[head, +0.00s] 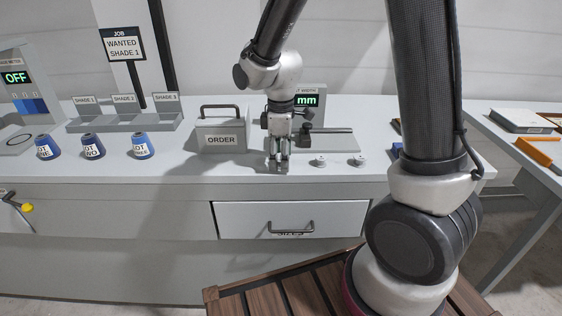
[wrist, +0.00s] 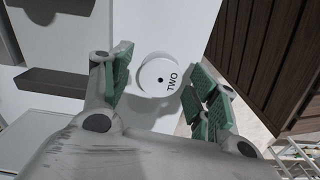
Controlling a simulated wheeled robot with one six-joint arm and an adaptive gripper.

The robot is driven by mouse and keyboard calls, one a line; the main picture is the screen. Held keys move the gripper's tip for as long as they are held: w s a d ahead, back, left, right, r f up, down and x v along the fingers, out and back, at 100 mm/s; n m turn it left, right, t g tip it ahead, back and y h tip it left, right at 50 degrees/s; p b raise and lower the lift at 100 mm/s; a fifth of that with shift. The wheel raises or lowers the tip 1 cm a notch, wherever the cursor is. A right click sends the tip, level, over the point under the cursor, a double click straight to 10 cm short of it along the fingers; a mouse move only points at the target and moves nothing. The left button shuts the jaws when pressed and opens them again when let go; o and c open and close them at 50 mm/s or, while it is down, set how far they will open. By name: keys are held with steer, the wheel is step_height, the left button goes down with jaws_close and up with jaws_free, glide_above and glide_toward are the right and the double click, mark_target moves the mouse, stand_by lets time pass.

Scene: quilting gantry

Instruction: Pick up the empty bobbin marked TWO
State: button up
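The white round bobbin marked TWO (wrist: 158,76) lies on the table between my fingers in the wrist view, its lettered face up with a dark centre hole. No thread shows on it. My gripper (wrist: 153,88) is open, with one green-padded finger on each side of the bobbin and a gap visible on both sides.
Two similar small bobbins stand to the right, one near (head: 319,161) and one farther along (head: 359,160). The grey ORDER box (head: 221,136) is close on the left. Several blue thread cones (head: 93,147) stand farther left. A closed drawer (head: 291,214) is below the table edge.

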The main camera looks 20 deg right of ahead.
steer(key=c, duration=0.5)
